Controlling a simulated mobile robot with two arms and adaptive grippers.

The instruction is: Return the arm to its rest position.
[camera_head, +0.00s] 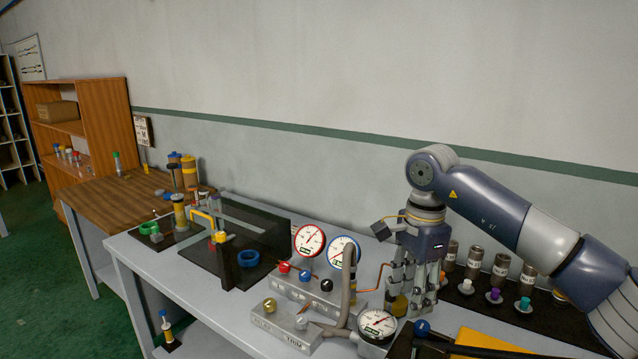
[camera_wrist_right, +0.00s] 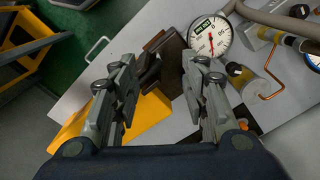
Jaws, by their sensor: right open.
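My right arm (camera_head: 490,205) reaches in from the right of the head view and bends down at its elbow. Its gripper (camera_head: 408,300) points down over the grey bench (camera_head: 135,250), between the gauges and a row of dark canisters. In the right wrist view the two fingers of this gripper (camera_wrist_right: 157,85) stand well apart, with nothing held between them. A dark brown block (camera_wrist_right: 172,60) and a yellow piece (camera_wrist_right: 145,115) lie below the fingers. I cannot tell how far above them the fingertips are. My left gripper is not in view.
Gauges with red (camera_head: 309,240) and blue (camera_head: 343,252) rims stand left of the gripper, and a third gauge (camera_head: 377,325) sits in front. A grey pipe (camera_head: 347,300) rises near them. Labelled canisters (camera_head: 500,265) stand right, beside the forearm. Open air lies above the bench.

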